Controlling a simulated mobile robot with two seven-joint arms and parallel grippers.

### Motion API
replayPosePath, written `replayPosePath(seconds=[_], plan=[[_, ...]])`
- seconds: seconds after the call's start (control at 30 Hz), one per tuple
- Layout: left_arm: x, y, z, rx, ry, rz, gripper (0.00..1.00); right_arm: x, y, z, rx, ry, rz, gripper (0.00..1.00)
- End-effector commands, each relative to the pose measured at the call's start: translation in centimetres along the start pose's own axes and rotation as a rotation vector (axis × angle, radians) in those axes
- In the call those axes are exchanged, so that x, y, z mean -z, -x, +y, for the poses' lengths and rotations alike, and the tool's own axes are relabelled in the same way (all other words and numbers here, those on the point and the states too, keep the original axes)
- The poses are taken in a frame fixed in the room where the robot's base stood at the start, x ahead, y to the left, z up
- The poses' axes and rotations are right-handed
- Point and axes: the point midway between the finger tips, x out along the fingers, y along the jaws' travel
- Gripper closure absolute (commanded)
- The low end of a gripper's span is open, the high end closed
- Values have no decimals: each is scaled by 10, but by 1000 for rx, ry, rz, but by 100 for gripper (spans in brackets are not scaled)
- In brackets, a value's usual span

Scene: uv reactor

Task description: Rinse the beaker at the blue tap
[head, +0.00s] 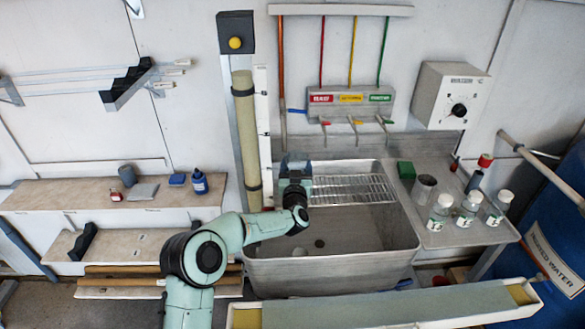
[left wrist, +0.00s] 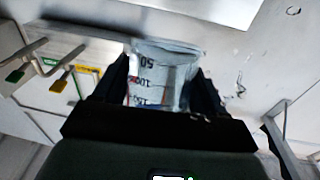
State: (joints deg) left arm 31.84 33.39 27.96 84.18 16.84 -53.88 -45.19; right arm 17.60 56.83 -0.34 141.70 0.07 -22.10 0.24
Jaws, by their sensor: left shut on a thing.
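My left gripper (head: 295,168) is over the back left corner of the sink (head: 400,262), below the blue lever (head: 296,111) at the left end of the tap panel (head: 350,102). In the left wrist view, the gripper (left wrist: 163,82) is shut on a clear beaker (left wrist: 160,60) with dark graduation marks, one finger on each side. In the head view the gripper largely hides the beaker. I cannot tell whether water is running. My right gripper is not in view.
A wire rack (head: 350,189) spans the sink's back. A grey cup (head: 424,188), green block (head: 406,170) and several white-capped bottles (head: 468,208) stand on the drainboard at right. A tall tan column (head: 246,135) rises just left of my gripper. The sink's front is open.

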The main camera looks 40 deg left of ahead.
Motion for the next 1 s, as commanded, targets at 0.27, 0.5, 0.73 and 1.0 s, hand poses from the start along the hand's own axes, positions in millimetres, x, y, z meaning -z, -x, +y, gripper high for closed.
replayPosePath(seconds=[0.27, 0.5, 0.73, 1.0], plan=[[0, 2, -9, 0, -1, 2, 60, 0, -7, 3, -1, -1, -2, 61], [0, 2, -12, 1, 0, 1, 60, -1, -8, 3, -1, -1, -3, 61], [0, 11, -10, -1, 0, 1, 60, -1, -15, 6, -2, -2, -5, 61], [1, 32, -6, -2, 0, 1, 60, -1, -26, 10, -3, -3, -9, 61]])
